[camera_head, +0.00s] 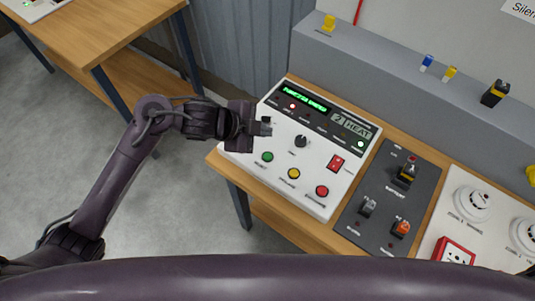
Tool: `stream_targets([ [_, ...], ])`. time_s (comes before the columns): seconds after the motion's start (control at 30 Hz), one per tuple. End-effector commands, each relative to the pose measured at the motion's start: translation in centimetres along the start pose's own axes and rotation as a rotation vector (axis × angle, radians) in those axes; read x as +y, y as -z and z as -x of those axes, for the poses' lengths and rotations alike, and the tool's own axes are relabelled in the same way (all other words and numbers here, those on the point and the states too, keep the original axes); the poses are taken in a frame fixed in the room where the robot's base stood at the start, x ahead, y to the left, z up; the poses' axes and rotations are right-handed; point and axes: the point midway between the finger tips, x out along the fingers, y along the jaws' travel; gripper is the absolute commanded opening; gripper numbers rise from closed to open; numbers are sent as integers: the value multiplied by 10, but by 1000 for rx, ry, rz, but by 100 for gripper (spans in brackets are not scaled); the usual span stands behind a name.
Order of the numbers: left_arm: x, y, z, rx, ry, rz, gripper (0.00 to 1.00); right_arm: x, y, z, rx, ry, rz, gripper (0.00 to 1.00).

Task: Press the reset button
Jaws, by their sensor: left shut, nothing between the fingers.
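A white control panel (300,177) with a lit green display (304,99) lies on the wooden bench. Along its front are a green button (267,157), a yellow button (293,174) and a red button (322,191). A black knob (300,141) and a red rocker switch (337,163) sit behind them. The small labels are too blurred to tell which button is reset. My left gripper (265,127) is shut and empty over the panel's left part, up and left of the knob and above the green button in the picture. My right gripper is out of view.
A dark panel (372,186) with several switches lies right of the white panel. Beyond it is a white board with round detectors (472,202) and a red call point (455,252). A grey ledge (400,72) runs behind the bench. Another wooden table (95,35) stands back left.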

Motion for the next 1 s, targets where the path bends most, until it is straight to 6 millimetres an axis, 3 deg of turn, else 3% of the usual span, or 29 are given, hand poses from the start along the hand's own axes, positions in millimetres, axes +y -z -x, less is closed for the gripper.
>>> stream_targets([
  [0.27,7,-6,-9,0,1,1,0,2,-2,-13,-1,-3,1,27],
  [0.7,36,-36,-50,-1,1,2,0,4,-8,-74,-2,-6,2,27],
  [1.0,45,-45,-62,-1,2,2,0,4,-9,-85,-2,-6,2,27],
])
